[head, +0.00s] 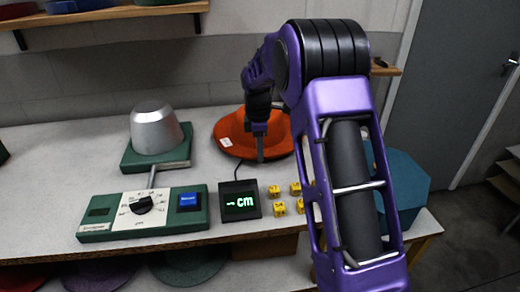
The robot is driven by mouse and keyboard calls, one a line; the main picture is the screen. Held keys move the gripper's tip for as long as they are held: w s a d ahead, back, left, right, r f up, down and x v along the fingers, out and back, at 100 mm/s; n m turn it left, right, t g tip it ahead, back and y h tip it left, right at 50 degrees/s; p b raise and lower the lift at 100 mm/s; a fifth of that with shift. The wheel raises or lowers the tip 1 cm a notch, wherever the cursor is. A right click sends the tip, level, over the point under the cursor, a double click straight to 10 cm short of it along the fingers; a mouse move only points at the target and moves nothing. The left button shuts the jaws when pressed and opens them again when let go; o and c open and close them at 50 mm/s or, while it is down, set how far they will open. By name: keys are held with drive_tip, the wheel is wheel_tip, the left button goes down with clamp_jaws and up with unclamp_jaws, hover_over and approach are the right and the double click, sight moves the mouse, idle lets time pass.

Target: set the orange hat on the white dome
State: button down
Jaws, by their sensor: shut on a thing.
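The orange hat (231,133) is at the back of the table, right of the dome, with a small white tag on its brim. My gripper (260,152) is at the hat's near right part, fingers pointing down, and is shut on it. The fingers and wrist cover part of the hat, so the exact grip on the brim is hard to see. The white dome (153,128), silvery grey in this light, stands bare on a green base at the left. The hat and dome are apart.
A green control box (100,229) with a dial and blue button lies in front of the dome. A small display (240,203) reading "cm" and several yellow blocks (275,191) sit in front of the hat. A teal box-like object (408,182) is at the right.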

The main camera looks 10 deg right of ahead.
drive_tip(key=shift+f+b, duration=0.3)
drive_tip(key=shift+f, duration=0.55)
idle(0.4)
drive_tip(key=c, duration=0.9)
unclamp_jaws()
drive_tip(key=shift+o, duration=0.2)
